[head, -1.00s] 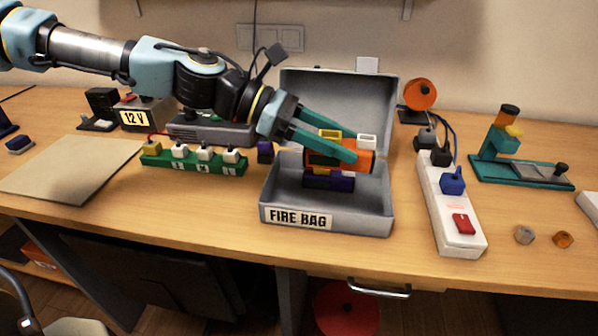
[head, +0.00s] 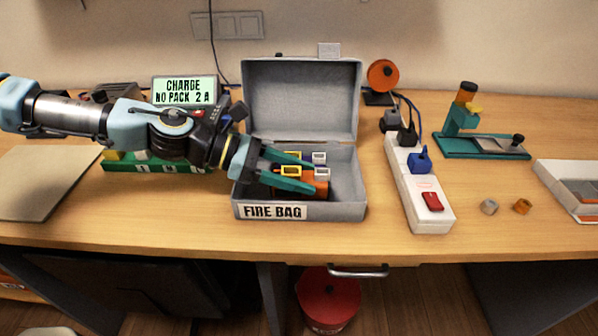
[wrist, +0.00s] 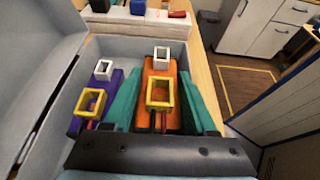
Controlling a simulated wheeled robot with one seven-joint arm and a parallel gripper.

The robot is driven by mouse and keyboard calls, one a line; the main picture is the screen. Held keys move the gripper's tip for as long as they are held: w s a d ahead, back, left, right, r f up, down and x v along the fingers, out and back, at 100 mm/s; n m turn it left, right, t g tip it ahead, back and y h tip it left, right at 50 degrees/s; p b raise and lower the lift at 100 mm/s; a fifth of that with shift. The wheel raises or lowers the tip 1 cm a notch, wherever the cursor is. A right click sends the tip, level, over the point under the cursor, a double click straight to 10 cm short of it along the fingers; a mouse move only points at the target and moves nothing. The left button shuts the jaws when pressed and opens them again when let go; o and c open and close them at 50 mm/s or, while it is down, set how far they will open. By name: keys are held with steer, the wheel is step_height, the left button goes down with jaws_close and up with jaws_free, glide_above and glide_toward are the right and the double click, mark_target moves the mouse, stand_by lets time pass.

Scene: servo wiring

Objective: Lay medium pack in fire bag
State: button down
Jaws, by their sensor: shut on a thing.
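The grey fire bag (head: 340,211) stands on the bench with its lid up; its front label reads FIRE BAG. My gripper (head: 312,178) reaches into it from the left. Its teal fingers are shut on an orange pack (head: 322,188), one on each long side. In the wrist view the orange pack (wrist: 160,70) carries a white and a yellow connector. A purple pack (wrist: 106,86) with similar connectors lies beside it inside the bag, on the left in the wrist view. The orange pack is low within the walls; I cannot tell whether it touches the floor.
A charger screen (head: 187,90) reads CHARGE NO PACK 2 A behind my arm. A white power strip (head: 417,180) stands right of the bag. A green connector board (head: 130,166) is partly hidden under my arm. A beige mat (head: 40,185) lies at left. The bag's right part is free.

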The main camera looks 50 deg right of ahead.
steer(key=shift+f, duration=0.3)
steer(key=shift+f, duration=0.25)
steer(key=shift+c, duration=1)
jaws_free()
steer(key=shift+r, duration=0.45)
steer(key=b+v, duration=0.1)
steer(key=v, duration=1.1)
steer(key=shift+a, duration=0.15)
